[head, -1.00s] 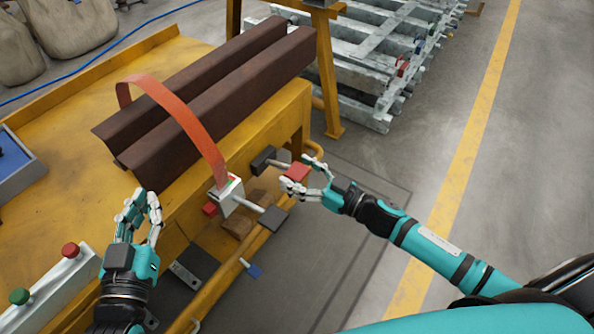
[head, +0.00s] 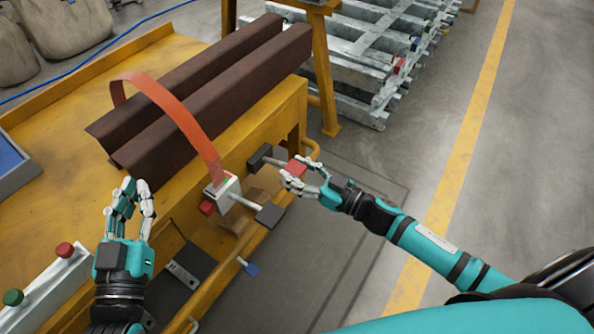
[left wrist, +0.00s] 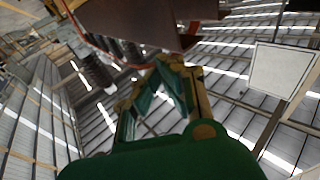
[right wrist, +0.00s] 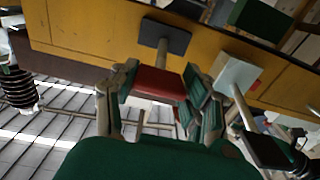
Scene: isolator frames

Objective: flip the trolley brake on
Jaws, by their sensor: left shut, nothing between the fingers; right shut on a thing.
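A red block (head: 297,168) sits at the end of a short rod on the side of the yellow trolley (head: 225,153). The rod's other end meets a dark pad (head: 260,157), also visible in the right wrist view (right wrist: 165,35). My right gripper (head: 303,173) is shut on the red block, its fingers on both sides of it in the right wrist view (right wrist: 160,85). The frames do not label which part is the brake. My left gripper (head: 133,193) is shut and empty, pointing up near the trolley's front side.
Two brown steel beams (head: 215,95) lie on the trolley under an orange strap (head: 180,110). The strap runs to a pale box (head: 222,192) with a red knob and a dark-ended rod. A red-and-green button box (head: 45,285) is lower left. Open floor lies right.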

